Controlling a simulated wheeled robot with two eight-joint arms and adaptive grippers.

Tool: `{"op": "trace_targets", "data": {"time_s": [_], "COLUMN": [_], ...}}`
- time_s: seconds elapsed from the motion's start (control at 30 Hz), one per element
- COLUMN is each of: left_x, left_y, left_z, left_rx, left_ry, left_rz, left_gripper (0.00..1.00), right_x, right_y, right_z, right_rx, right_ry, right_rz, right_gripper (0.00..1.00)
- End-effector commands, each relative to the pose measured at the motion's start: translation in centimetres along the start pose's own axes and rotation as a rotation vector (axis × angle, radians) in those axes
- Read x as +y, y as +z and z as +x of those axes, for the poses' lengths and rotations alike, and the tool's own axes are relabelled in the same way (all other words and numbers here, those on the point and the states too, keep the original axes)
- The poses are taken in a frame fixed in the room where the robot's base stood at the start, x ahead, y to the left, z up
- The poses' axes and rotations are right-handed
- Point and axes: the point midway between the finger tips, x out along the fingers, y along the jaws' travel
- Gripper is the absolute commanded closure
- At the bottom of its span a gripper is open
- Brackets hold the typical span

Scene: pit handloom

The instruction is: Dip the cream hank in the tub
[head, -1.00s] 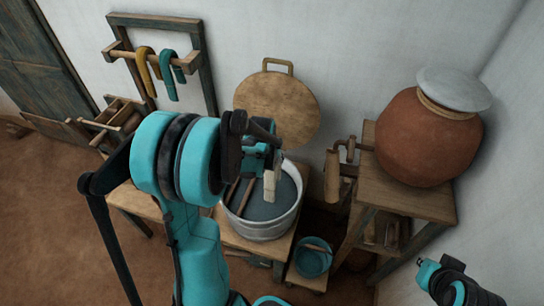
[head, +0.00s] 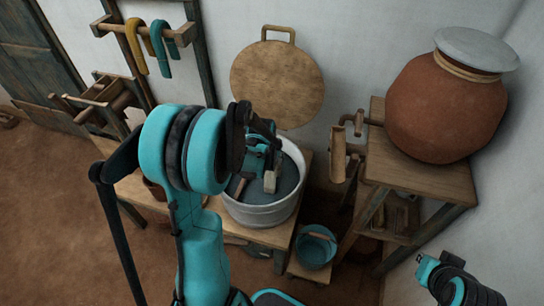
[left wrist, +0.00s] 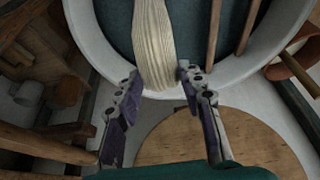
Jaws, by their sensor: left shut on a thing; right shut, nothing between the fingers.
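The cream hank (head: 270,182) hangs from my left gripper over the round pale tub (head: 262,216), inside its rim. In the left wrist view, the pale, stranded hank (left wrist: 154,38) runs between the two fingertips of my left gripper (left wrist: 160,80) and out over the dark teal liquid (left wrist: 112,25). Little of the hank shows below the gripper in the head view, and its lower end seems to meet the liquid. How deep it goes is hidden. My right gripper (head: 426,268) is shut and empty at the lower right, away from the tub.
Two wooden sticks (left wrist: 230,25) lean in the tub. A round wooden lid (head: 277,84) stands against the wall behind it. A teal bucket (head: 316,248) sits lower right of the tub. A stand (head: 425,172) with a clay pot (head: 440,110) is at right.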

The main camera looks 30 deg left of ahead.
Motion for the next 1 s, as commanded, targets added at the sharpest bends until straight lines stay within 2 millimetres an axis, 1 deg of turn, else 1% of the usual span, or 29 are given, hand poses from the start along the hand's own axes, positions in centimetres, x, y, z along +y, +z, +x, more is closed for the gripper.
{"op": "trace_targets", "data": {"time_s": [0.03,0.2,0.43,0.63,1.0], "left_x": [0.0,0.0,0.0,0.0,0.0], "left_y": [0.4,1.2,2.0,2.3,2.3], "left_z": [1.1,3.0,4.9,5.7,5.7], "left_rx": [0.000,0.000,0.000,0.000,0.000], "left_ry": [0.000,0.000,0.000,0.000,0.000], "left_rz": [0.000,0.000,0.000,0.000,0.000], "left_gripper": [0.87,0.87,0.87,0.87,0.87], "right_x": [0.0,0.0,0.0,0.0,0.0], "right_y": [0.6,1.7,2.5,2.7,2.7], "right_z": [0.9,2.4,3.5,3.8,3.8], "right_rx": [0.000,0.000,0.000,0.000,0.000], "right_ry": [0.000,0.000,0.000,0.000,0.000], "right_rz": [0.000,0.000,0.000,0.000,0.000], "right_gripper": [1.00,1.00,1.00,1.00,1.00]}}
